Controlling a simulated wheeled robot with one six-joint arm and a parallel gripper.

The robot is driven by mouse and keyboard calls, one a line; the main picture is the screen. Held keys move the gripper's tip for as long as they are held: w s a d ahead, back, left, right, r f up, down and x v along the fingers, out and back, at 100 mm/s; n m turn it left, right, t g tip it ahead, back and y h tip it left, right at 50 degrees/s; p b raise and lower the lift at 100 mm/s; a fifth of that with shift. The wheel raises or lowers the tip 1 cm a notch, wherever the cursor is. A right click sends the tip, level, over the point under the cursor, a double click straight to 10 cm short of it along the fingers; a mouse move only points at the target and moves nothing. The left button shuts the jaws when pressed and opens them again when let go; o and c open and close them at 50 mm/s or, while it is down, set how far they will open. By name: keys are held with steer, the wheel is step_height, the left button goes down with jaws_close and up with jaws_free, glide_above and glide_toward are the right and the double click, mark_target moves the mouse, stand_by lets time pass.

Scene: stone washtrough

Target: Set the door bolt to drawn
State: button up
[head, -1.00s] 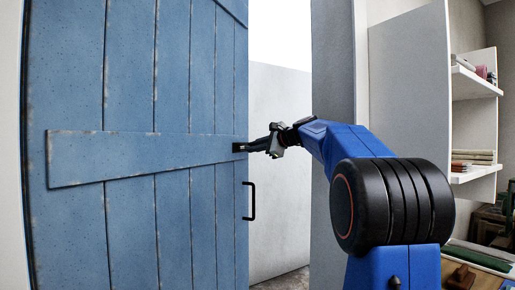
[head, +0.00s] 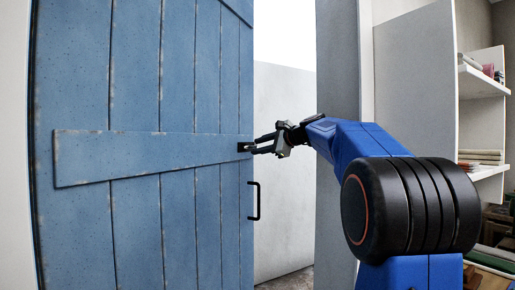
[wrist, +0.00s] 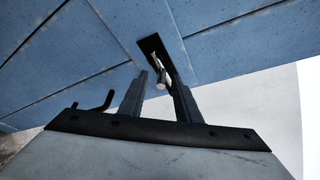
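The blue plank door (head: 140,90) stands ajar at the left of the head view. Its door bolt (head: 243,147) is a small dark fitting near the door's free edge, at the end of the cross board. In the wrist view the bolt has a dark plate (wrist: 152,46) and a pale metal knob (wrist: 161,85). My gripper (head: 257,145) is at the bolt, with its fingers apart. In the wrist view the fingers of my gripper (wrist: 160,77) stand either side of the knob, with a gap showing. I cannot tell whether either finger touches it.
A black pull handle (head: 255,201) sits on the door below the bolt. A grey doorpost (head: 338,130) stands right of the opening, with a pale wall (head: 283,170) beyond. White shelves (head: 485,85) with several items are at the far right.

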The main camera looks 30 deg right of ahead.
steer(key=v, duration=1.6)
steer(key=shift+r, duration=0.1)
steer(key=s+a+f+n+g, duration=0.3)
steer(key=s+a+f+n, duration=0.15)
steer(key=a+f, duration=0.55)
steer(key=s+a+f+n+g, duration=0.35)
steer(key=s+a+f, duration=0.25)
steer(key=a+f, duration=0.5)
steer(key=s+a+f+n+g+h, duration=0.1)
steer(key=s+f+n+g+h, duration=0.1)
steer(key=s+f+n, duration=0.4)
steer(key=s+a+f+n+g+h, duration=0.1)
steer(key=s+f+n, duration=0.5)
steer(key=s+f, duration=0.9)
step_height(320, 180, down, 8)
steer(key=shift+s+a+n+g+h, duration=0.25)
steer(key=shift+a+n+g+h, duration=0.15)
steer(key=shift+h, duration=0.4)
